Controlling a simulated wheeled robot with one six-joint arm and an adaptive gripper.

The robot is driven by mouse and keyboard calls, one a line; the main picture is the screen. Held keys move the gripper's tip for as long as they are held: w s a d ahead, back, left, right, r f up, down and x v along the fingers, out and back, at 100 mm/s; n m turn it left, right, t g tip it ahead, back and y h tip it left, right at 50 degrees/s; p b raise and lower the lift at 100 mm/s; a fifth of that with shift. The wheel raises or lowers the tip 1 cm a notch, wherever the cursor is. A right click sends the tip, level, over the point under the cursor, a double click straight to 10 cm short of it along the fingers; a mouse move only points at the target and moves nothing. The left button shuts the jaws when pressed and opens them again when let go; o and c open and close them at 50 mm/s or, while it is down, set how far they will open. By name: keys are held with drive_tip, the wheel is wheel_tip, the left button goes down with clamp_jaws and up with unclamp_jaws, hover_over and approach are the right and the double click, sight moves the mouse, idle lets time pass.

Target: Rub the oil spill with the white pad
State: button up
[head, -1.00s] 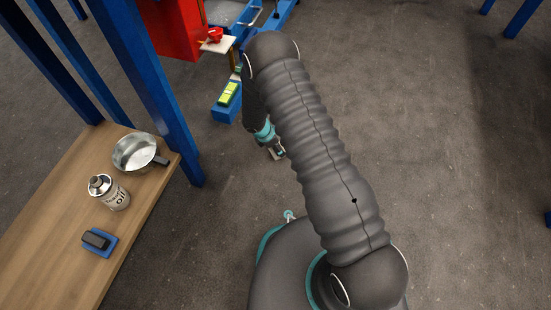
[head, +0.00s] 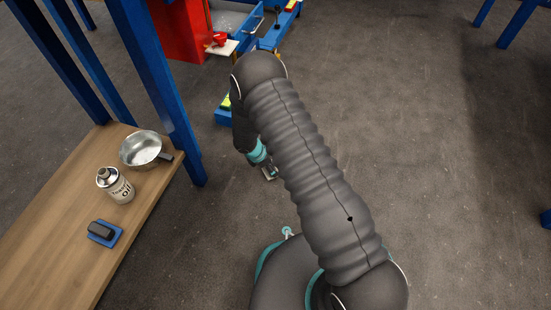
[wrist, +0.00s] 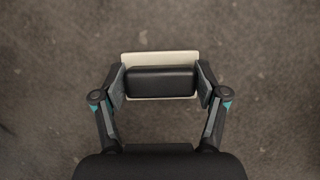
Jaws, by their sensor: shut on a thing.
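My gripper (wrist: 160,84) is shut on the black handle of the white pad (wrist: 160,57) in the wrist view. The pad's pale edges show around the handle, above the grey floor. In the head view my gripper (head: 269,172) points down beside my arm, over the floor to the right of the wooden bench; the pad is too small to make out clearly there. I cannot pick out the oil spill in either view; my arm hides part of the floor.
The wooden bench (head: 60,240) at left holds a metal pan (head: 141,148), an oil can (head: 116,186) and a blue pad with a black handle (head: 105,233). A blue post (head: 160,90) stands at its corner.

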drive_tip(key=shift+w+r+p, duration=0.1)
drive_tip(key=shift+r+p, duration=1.95)
drive_tip(key=shift+r, duration=2.1)
